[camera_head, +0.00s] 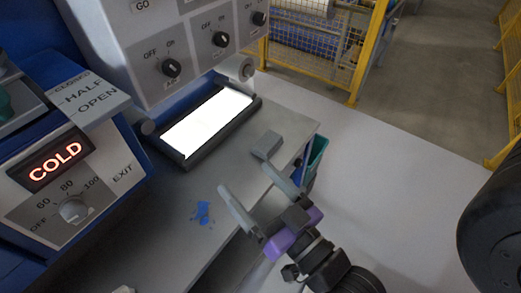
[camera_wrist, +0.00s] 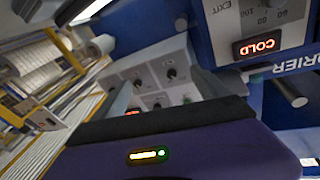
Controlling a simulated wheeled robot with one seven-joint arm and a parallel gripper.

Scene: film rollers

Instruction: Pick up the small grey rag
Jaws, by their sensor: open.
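A small grey piece (camera_head: 267,145), which looks like the folded grey rag, lies on the grey worktop (camera_head: 225,160) near its right edge in the head view. My gripper (camera_head: 244,178) is open and empty, with its two grey fingers spread and pointing up and left. The rag is just beyond the right fingertip, apart from it as far as I can tell. I do not make out the rag in the wrist view, where the purple gripper body fills the bottom.
A lit white panel in a dark frame (camera_head: 208,125) is behind the rag. Blue scraps (camera_head: 202,213) lie on the worktop's front. Machines with knobs and a COLD display (camera_head: 57,160) stand left. A teal bin (camera_head: 317,158) is beside the worktop's right edge. Yellow fencing (camera_head: 310,80) stands behind.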

